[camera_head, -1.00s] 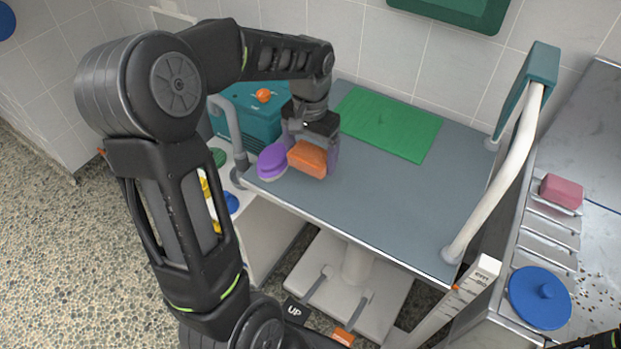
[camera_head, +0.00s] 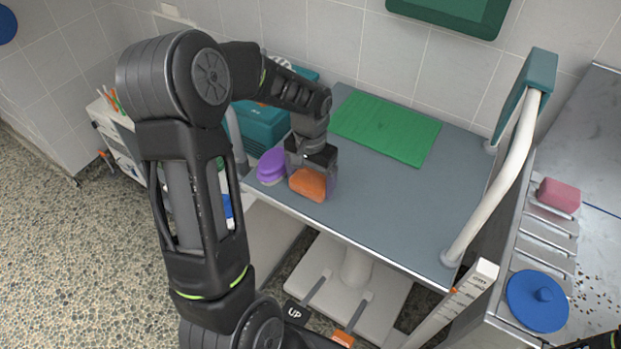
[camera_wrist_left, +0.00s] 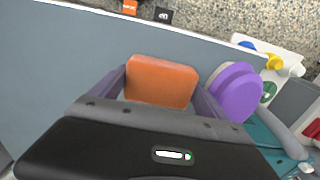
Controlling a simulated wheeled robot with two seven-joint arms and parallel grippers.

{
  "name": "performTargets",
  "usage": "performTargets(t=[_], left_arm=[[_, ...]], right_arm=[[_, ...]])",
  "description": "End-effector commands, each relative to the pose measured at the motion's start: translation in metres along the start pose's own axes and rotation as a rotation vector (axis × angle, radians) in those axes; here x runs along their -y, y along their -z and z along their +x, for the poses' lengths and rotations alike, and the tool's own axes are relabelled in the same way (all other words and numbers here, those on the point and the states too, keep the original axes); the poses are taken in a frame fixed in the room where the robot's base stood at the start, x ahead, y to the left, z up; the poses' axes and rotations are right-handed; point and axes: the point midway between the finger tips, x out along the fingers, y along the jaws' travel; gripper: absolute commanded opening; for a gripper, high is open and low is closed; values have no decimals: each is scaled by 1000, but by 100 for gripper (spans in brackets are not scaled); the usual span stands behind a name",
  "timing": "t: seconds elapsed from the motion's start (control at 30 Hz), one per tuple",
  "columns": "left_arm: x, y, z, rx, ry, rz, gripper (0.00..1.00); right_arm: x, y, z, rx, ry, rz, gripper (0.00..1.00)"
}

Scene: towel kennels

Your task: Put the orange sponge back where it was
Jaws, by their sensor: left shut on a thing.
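The orange sponge (camera_head: 308,184) is between the fingers of my left gripper (camera_head: 312,182), low over the grey table near its front left edge. In the left wrist view the sponge (camera_wrist_left: 160,82) sits between both fingers of the left gripper (camera_wrist_left: 160,92), which is shut on it. I cannot tell whether its underside touches the table. A purple brush-like thing (camera_head: 272,166) stands just left of the sponge; it also shows in the left wrist view (camera_wrist_left: 235,92). My right gripper is not clearly in view; only a dark bit shows at the lower right corner.
A green mat (camera_head: 387,127) lies at the back of the grey table (camera_head: 400,205). A teal box (camera_head: 262,124) stands behind left. A white rail (camera_head: 508,165) bounds the right. A pink sponge (camera_head: 558,195) and blue lid (camera_head: 537,300) are on the metal counter. The table's middle is clear.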

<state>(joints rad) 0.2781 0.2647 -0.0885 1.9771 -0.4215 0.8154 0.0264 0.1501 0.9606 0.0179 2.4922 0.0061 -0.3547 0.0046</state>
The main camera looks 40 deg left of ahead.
Motion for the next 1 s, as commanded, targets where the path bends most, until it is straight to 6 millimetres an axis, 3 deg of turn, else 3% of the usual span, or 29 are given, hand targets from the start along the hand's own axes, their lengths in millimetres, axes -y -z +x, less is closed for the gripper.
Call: performTargets(t=[0.27,0.3,0.43,0.83,1.0], left_arm=[[0,0,4,0,0,0,48],[0,0,3,0,0,0,88],[0,0,3,0,0,0,99],[0,0,-4,-1,1,0,100],[1,1,-26,-5,2,-1,100]], right_arm=[[-1,0,4,-1,1,-1,0],[-1,0,3,-1,1,-1,0],[-1,0,2,-1,1,-1,0],[0,0,0,0,0,0,0],[-1,0,3,-1,1,-1,0]])
